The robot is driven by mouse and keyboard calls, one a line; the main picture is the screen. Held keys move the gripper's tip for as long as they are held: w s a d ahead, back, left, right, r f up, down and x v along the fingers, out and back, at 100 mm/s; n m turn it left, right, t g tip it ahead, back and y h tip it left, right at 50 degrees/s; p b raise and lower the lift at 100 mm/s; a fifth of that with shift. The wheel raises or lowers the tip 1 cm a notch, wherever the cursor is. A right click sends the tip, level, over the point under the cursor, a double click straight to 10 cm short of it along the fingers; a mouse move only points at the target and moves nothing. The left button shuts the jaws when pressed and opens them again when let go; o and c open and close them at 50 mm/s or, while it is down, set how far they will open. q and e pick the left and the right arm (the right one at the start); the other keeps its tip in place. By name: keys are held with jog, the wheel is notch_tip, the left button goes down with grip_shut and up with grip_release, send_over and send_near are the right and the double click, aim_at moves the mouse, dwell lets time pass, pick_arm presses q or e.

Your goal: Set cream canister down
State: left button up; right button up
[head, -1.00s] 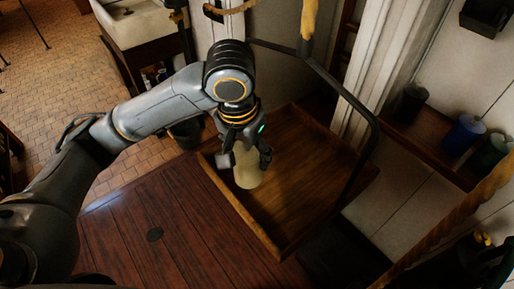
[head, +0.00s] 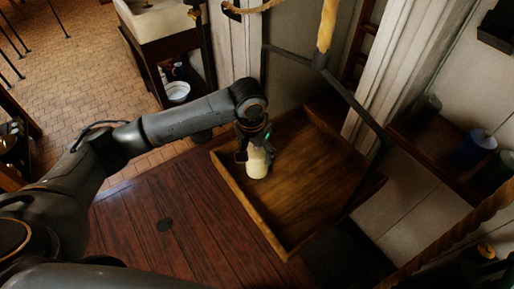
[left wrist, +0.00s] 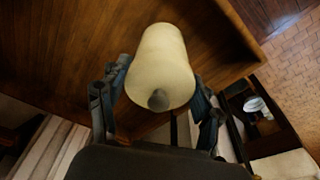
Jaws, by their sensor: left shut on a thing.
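The cream canister (head: 257,165) is a pale, upright cylinder in the left part of the wooden tray (head: 313,203). My left gripper (head: 254,148) is shut on its upper part. In the left wrist view the cream canister (left wrist: 162,62) shows between the two dark fingers of my left gripper (left wrist: 158,95), with a dark round knob at its near end. I cannot tell whether its base touches the tray floor. My right gripper is not in view.
The tray has raised rims, and its middle and right are empty. A plank tabletop (head: 145,235) lies at its left. A dark metal bar (head: 352,98) rises behind it. A shelf at right holds a blue mug (head: 476,147) and other dark vessels.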

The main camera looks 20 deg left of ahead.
pick_arm(q)
jog(key=o, duration=1.2)
jog(key=shift+f, duration=0.15)
jog(key=o, duration=0.3)
jog(key=shift+o, duration=0.2)
jog(key=shift+s+r, duration=0.1)
jog(key=shift+r, duration=0.5)
notch_tip(320, 180, up, 11)
jog(key=s+b, duration=0.1)
jog(key=b, duration=0.1)
jog(key=shift+s+a+b, duration=0.15)
jog(key=shift+s+b, duration=0.2)
